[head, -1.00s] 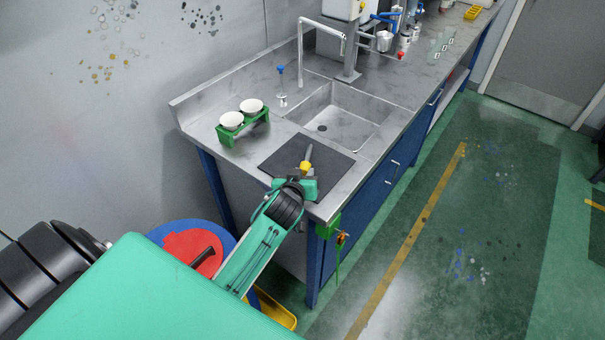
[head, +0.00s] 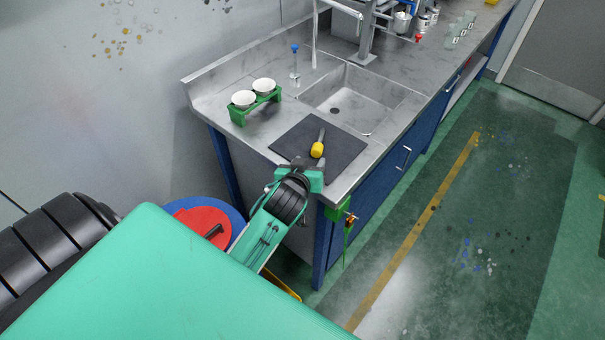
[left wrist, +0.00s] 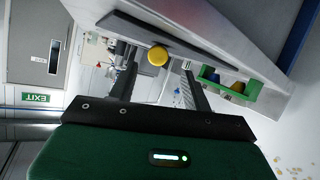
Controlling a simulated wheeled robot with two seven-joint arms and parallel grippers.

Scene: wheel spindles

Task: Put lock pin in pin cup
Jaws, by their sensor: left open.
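The lock pin (head: 318,149), with a yellow head and a grey shank, lies on the dark mat (head: 350,150) near the counter's front corner. Its yellow head also shows in the left wrist view (left wrist: 158,56), ahead of my fingers and between their lines. My left gripper (head: 311,168) is open and empty at the mat's near edge, just short of the pin; its two dark fingers stand apart in the left wrist view (left wrist: 158,78). My right gripper is out of view.
A sink (head: 345,103) with a tap lies behind the mat. A blue-topped rod (head: 295,60) stands beside it. A green holder (head: 335,212) hangs at the counter's front corner. The steel between rack and mat is clear.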

